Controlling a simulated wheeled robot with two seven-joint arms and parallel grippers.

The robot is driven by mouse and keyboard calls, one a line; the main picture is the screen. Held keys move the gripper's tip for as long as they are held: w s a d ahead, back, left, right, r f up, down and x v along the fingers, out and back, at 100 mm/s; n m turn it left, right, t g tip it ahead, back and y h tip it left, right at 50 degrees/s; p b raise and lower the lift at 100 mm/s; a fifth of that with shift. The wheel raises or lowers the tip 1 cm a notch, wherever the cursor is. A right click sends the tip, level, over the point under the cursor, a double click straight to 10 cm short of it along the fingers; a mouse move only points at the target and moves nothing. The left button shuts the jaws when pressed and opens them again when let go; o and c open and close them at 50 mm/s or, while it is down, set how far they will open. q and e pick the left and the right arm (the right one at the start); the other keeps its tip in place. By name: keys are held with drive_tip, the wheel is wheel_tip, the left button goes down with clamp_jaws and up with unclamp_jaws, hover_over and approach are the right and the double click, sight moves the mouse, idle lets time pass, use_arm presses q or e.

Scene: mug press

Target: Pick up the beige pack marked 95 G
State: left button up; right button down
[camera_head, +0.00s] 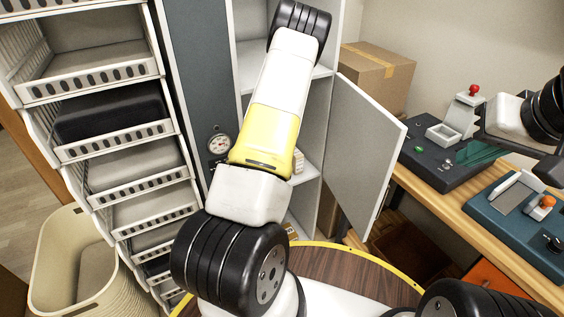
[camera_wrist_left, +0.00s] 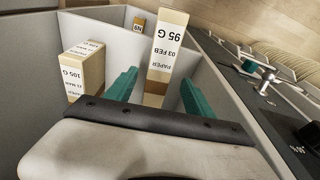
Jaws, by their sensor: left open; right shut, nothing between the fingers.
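The beige pack marked 95 G (camera_wrist_left: 168,48) stands upright in the left wrist view, with a brown band low on its side. My left gripper (camera_wrist_left: 160,86) is open, with one teal finger on each side of the pack's lower part. I cannot tell whether either finger touches it. A similar pack marked 105 G (camera_wrist_left: 86,72) stands to the left, outside the fingers. In the head view my left arm reaches toward the open cabinet and hides the left gripper. My right gripper (camera_head: 478,155) is shut and empty over the bench at right.
The cabinet has an open door (camera_head: 366,150) and a gauge (camera_head: 219,144) on its front. A drawer rack (camera_head: 110,140) and a beige bin (camera_head: 75,265) are at left. A dark press device (camera_head: 430,160) sits on the bench.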

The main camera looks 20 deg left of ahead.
use_arm(q)
drive_tip(key=shift+s+a+f, duration=0.1)
drive_tip(key=shift+f, duration=0.35)
drive_tip(key=f, duration=0.4)
drive_tip(key=w+f, duration=0.1)
drive_tip(key=f, duration=0.2)
drive_tip(key=shift+a+f, duration=0.1)
drive_tip(key=shift+a, duration=0.15)
drive_tip(key=shift+s, duration=0.1)
clamp_jaws()
